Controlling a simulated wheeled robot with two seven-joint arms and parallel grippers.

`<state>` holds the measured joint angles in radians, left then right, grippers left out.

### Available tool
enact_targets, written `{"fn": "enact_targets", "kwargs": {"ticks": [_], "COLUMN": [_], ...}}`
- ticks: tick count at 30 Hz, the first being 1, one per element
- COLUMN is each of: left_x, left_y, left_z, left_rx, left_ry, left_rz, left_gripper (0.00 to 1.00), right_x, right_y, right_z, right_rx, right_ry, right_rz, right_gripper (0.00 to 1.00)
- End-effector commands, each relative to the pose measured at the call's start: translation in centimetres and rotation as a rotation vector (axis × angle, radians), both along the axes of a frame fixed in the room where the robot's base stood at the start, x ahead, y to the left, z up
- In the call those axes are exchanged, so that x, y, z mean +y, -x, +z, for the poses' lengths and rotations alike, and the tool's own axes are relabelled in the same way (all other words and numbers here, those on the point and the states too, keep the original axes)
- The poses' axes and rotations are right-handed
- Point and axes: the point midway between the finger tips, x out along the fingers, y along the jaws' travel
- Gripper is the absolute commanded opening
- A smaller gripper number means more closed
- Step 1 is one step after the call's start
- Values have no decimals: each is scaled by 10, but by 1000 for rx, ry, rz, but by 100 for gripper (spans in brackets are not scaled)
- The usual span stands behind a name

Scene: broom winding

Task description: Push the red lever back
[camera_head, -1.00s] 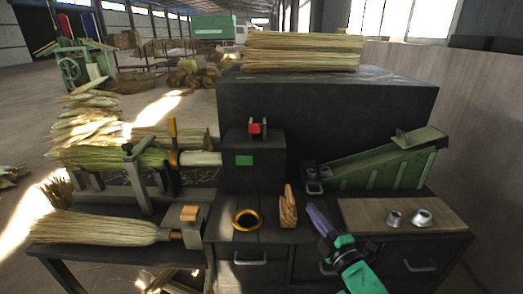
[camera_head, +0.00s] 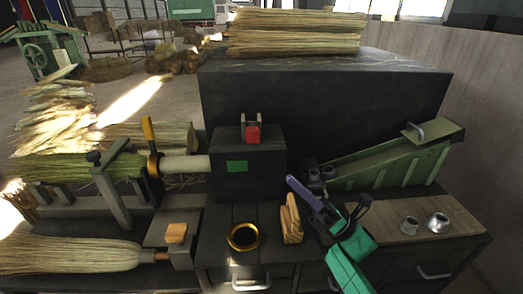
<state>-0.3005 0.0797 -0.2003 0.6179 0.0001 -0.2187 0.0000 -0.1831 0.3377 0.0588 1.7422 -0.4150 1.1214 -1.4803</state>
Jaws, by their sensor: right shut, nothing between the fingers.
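The red lever (camera_head: 253,132) stands between two grey brackets on top of a dark box (camera_head: 225,172) with a green panel. My right gripper (camera_head: 292,181) has purple fingers on a teal arm coming in from the lower right. It is shut and empty, pointing up and left. Its tips are to the right of and below the lever in the picture, apart from it, near the box's right side. My left gripper is not in view.
A wooden piece (camera_head: 291,222) and a gold-rimmed black ring (camera_head: 243,237) sit on the bench in front of the box. A green sloped chute (camera_head: 395,160) stands at right. Two metal cones (camera_head: 437,222) rest on a wooden board. A broom (camera_head: 75,254) lies at left.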

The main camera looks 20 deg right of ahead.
Motion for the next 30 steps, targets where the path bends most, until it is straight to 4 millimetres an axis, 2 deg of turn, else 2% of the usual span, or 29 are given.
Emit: {"fn": "enact_targets", "kwargs": {"ticks": [5,12,18,30], "left_x": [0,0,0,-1], "left_y": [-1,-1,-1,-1], "left_z": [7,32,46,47], "left_rx": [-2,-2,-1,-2], "left_ry": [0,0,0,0], "left_rz": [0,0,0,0], "left_gripper": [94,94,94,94], "right_x": [6,35,56,62], "right_y": [-4,-24,-39,-43], "right_z": [9,44,64,66], "right_rx": [0,-1,1,2], "right_ry": [-2,-3,-3,-2], "right_rz": [2,2,1,1], "right_gripper": [0,0,0,0]}}
